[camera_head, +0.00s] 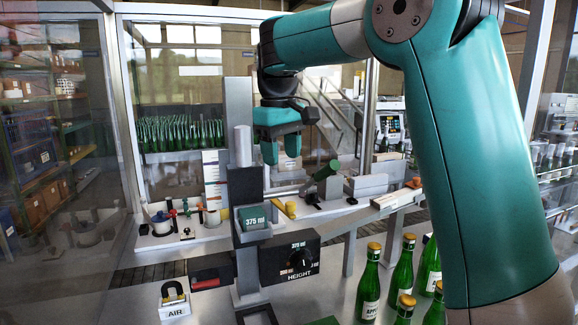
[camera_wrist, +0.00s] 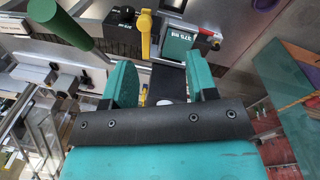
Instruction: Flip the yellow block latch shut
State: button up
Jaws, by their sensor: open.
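The yellow latch (camera_head: 290,209) is a small yellow bar just right of the green block marked 375 ml (camera_head: 252,218). In the wrist view the latch (camera_wrist: 145,36) is a narrow upright lever beside the green block (camera_wrist: 180,48), with a black knob box (camera_wrist: 122,18) on its other side. My gripper (camera_head: 280,152) is open and empty, pointing down above the latch and block area, apart from both. In the wrist view its teal fingers (camera_wrist: 163,86) are spread, with the latch ahead between them.
A green handle (camera_head: 327,170) stands right of the latch. A grey column (camera_head: 240,145) rises close to the gripper's left. Below are the HEIGHT dial box (camera_head: 289,262), a padlock on the AIR block (camera_head: 174,302), and several green bottles (camera_head: 402,278) at right.

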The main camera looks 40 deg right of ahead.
notch_tip(320, 180, up, 4)
jog(key=m+p, duration=0.1)
send_over(290, 203)
jog(key=a, duration=0.1)
jog(key=f+b, duration=0.4)
jog(key=f, duration=0.1)
jog(key=f+b, duration=0.5)
jog(key=d+f+b, duration=0.1)
jog(key=f+b, duration=0.4)
jog(key=shift+f, duration=0.85)
grip_shut()
